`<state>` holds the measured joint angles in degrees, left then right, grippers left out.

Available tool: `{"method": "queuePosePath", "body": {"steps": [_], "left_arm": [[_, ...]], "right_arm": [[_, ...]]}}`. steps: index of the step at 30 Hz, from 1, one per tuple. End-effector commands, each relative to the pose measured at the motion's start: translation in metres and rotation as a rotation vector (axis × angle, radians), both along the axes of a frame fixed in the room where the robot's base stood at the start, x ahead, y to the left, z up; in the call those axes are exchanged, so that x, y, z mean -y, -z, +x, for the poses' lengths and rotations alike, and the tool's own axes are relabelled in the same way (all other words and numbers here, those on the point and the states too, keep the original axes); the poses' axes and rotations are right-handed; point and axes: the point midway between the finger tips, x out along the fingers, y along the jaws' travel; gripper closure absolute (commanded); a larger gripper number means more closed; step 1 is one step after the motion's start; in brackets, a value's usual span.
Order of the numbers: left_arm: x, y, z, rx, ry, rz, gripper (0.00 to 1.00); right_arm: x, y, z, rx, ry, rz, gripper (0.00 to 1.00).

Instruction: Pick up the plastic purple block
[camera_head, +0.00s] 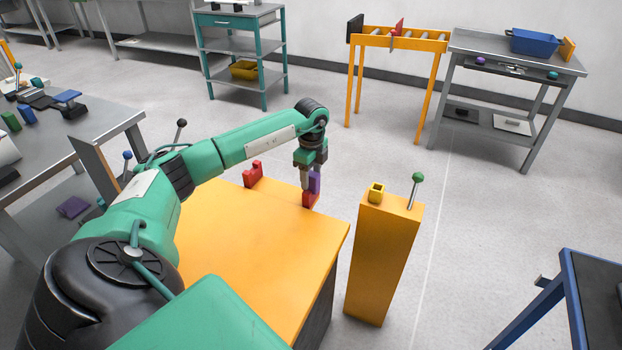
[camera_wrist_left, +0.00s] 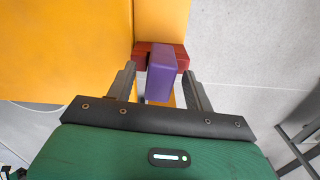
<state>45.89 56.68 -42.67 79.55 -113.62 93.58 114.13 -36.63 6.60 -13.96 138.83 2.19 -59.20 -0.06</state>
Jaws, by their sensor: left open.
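The purple block (camera_head: 315,182) stands at a red holder (camera_head: 309,199) on the far right edge of the orange table (camera_head: 250,250). In the left wrist view the purple block (camera_wrist_left: 161,75) lies between the fingers, in front of the red holder (camera_wrist_left: 141,52). My left gripper (camera_head: 305,182) points down at the block and partly hides it. In the left wrist view its fingers (camera_wrist_left: 158,82) are open, one on each side of the block, with gaps visible. My right gripper is not in view.
A second red holder (camera_head: 253,174) stands on the table's far edge. An orange pillar (camera_head: 381,258) with a yellow cup (camera_head: 376,193) and a green-knobbed lever (camera_head: 416,180) stands to the right. Grey floor separates it from the roller stand (camera_head: 398,42) and grey table (camera_head: 515,55).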

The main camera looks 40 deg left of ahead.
Motion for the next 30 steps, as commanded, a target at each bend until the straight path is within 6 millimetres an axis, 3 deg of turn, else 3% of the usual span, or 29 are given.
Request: {"method": "queuePosePath", "body": {"steps": [7,15,25,30], "left_arm": [[0.0,0.002,0.0,0.001,0.0,0.0,0.47],[0.0,0.002,0.0,0.001,0.0,0.0,0.97],[0.0,-0.002,0.0,0.002,0.0,0.0,0.97],[0.0,-0.018,0.001,0.003,0.001,0.001,0.97]], "right_arm": [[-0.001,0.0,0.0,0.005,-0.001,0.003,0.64],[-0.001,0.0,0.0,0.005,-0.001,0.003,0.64],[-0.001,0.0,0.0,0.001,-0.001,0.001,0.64],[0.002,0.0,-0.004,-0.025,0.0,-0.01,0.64]]}}
